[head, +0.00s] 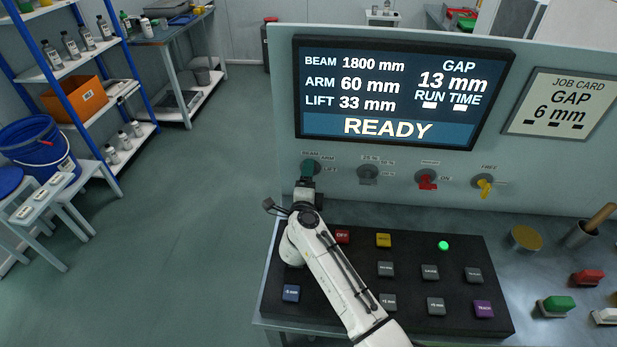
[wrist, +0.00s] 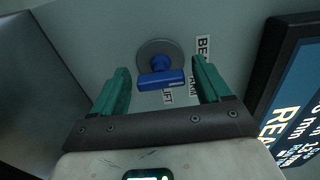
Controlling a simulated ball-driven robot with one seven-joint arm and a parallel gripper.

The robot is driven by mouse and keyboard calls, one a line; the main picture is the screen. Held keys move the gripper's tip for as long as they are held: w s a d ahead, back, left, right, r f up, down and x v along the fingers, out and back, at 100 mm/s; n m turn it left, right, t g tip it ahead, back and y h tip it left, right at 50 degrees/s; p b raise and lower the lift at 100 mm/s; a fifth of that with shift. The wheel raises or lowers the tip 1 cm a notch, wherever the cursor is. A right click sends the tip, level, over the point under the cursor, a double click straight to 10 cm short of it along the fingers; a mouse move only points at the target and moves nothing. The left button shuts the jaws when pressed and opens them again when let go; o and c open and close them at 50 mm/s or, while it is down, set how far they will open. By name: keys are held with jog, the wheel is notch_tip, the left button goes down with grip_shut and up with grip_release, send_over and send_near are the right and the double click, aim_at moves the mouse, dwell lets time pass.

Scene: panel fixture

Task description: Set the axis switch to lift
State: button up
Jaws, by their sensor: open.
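The axis switch is a blue bar handle (wrist: 161,80) on a round grey base (wrist: 158,55) on the panel, seen in the wrist view. Labels BEAM, ARM and LIFT (wrist: 167,97) stand around it. The bar's right end lies near the ARM label; I cannot tell for certain which setting it points to. My gripper (wrist: 160,70) is open, its green fingers on either side of the bar, with gaps on both sides. In the head view my gripper (head: 307,173) is at the panel's left switch and largely hides it.
A grey knob (head: 368,173), red switch (head: 427,180) and yellow switch (head: 484,184) sit to the right. The display (head: 398,90) above reads ARM, LIFT 33 mm and READY. A black button board (head: 455,310) lies below my arm.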

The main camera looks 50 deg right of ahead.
jog(key=shift+w+d, duration=0.15)
jog(key=c, duration=1)
jog(key=shift+c, duration=0.2)
